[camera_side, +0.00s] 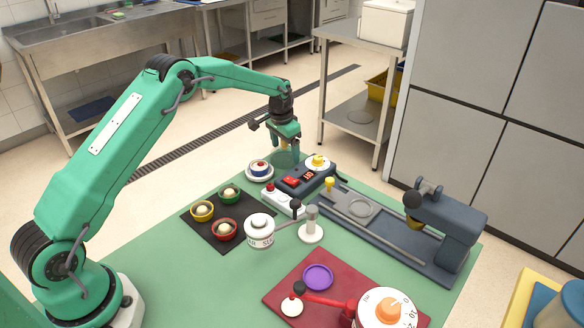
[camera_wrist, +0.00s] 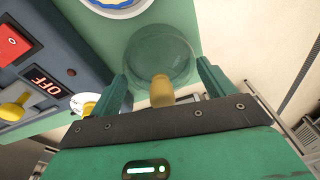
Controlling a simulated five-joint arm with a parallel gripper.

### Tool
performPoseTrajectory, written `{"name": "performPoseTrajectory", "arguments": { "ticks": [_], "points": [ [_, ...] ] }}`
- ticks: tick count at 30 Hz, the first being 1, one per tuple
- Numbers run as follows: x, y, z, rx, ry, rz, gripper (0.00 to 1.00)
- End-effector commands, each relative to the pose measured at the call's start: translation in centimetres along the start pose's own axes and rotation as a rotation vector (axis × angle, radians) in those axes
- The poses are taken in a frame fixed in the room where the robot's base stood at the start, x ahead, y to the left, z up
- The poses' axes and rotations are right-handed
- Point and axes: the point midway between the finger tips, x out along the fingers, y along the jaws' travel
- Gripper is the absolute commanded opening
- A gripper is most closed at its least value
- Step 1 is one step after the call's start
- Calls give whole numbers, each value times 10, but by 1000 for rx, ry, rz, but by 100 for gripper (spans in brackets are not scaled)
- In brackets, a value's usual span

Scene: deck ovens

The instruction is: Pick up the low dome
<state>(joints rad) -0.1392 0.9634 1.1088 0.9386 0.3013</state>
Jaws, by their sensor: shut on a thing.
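The low dome (camera_wrist: 158,50) is clear and greenish, with a yellowish knob (camera_wrist: 161,91) facing the wrist camera. In the side view the dome (camera_side: 285,159) is a faint see-through shape below my gripper (camera_side: 285,150), at the far edge of the green table. My gripper (camera_wrist: 165,85) is shut on the dome, with one finger on each side of it and the knob between them. I cannot tell whether the dome's rim touches the table.
A blue-rimmed bowl (camera_side: 260,168) on a white saucer stands close to the left of the dome. A dark control box (camera_side: 305,179) with a red switch is close to its right. A black mat (camera_side: 212,237) with several small bowls lies nearer.

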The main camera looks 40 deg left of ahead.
Motion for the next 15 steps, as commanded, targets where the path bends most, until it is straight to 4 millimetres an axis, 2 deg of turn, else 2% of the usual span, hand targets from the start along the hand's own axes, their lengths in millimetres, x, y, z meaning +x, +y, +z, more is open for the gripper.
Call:
{"name": "performPoseTrajectory", "arguments": {
  "ticks": [8, 15],
  "points": [
    [-9, 0, -2, 0, 2, -1, 64],
    [-37, -2, -6, 0, 4, -1, 64]
  ]
}}
